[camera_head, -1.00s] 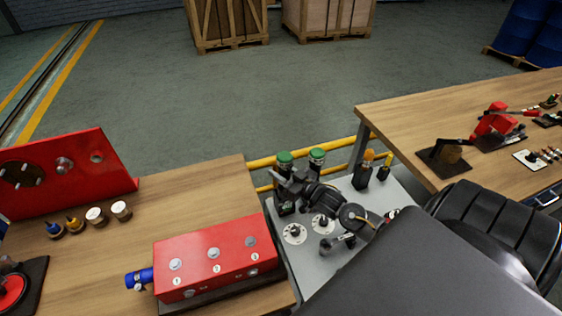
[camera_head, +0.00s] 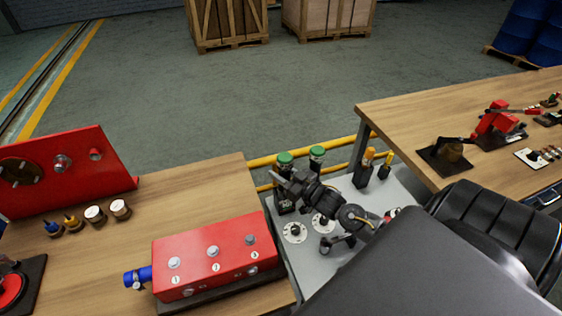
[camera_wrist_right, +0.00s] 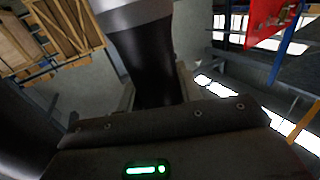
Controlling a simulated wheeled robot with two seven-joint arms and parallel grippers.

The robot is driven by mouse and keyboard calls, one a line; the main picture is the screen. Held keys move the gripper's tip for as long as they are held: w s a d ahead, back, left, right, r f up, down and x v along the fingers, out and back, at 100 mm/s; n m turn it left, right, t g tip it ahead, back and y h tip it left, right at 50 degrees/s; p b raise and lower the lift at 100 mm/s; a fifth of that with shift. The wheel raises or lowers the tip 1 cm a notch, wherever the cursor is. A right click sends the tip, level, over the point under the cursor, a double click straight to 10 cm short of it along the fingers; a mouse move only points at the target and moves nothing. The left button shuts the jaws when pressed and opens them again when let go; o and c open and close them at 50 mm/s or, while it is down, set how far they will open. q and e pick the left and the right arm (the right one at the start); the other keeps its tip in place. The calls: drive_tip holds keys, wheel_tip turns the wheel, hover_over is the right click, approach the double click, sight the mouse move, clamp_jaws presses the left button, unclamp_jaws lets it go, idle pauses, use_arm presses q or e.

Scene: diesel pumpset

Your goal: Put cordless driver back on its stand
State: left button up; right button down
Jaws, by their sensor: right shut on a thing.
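My right gripper (camera_head: 292,184) reaches over the grey tray top from the right. In the wrist view its fingers are closed around a dark cylindrical body with a grey band (camera_wrist_right: 142,55), which I take to be the cordless driver. In the head view, the gripper and dark parts around it overlap, so the driver's outline is hard to separate. Black holders with green-topped items (camera_head: 285,159) (camera_head: 317,153) stand just behind the gripper. I cannot tell which is the driver's stand, or whether the driver touches it. My left gripper is not in view.
The grey tray top (camera_head: 310,262) also carries round white discs (camera_head: 294,233) and yellow-handled tools (camera_head: 387,160). A red numbered box (camera_head: 212,255) sits on the left wooden bench (camera_head: 195,195). Another bench (camera_head: 420,112) stands at right.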

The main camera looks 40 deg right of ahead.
drive_tip(key=shift+f, duration=0.35)
drive_tip(key=c, duration=1)
unclamp_jaws()
drive_tip(key=shift+o, duration=0.7)
drive_tip(key=shift+f, duration=0.1)
drive_tip(key=s+d+b, duration=0.1)
drive_tip(key=s+b, duration=0.2)
drive_tip(key=s, duration=0.7)
drive_tip(key=shift+s+d, duration=0.35)
drive_tip(key=shift+d, duration=0.05)
